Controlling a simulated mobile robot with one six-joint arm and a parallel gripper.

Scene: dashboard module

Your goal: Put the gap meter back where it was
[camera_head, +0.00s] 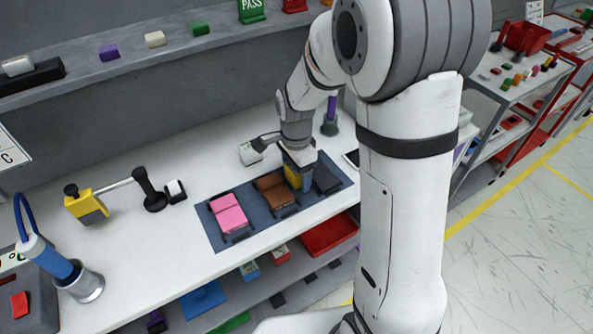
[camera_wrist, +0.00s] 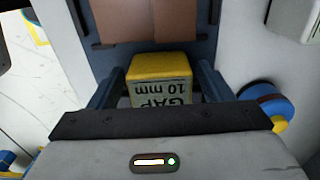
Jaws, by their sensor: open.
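In the head view, the yellow gap meter (camera_head: 293,176) stands at the dark blue mat (camera_head: 213,236), between the brown block and a dark block. My gripper (camera_wrist: 160,88) is open, with one finger on each side of the gap meter. In the head view, my gripper (camera_head: 298,160) points down over it and partly hides it. Whether the fingers touch it is not clear.
A brown block (camera_head: 273,188), a pink block (camera_head: 228,213) and a dark block (camera_head: 326,180) sit on the mat. A yellow tool (camera_head: 87,206), a black stand (camera_head: 150,190) and a blue cylinder (camera_head: 50,260) stand to the left. The white bench (camera_head: 150,265) has free room before the mat.

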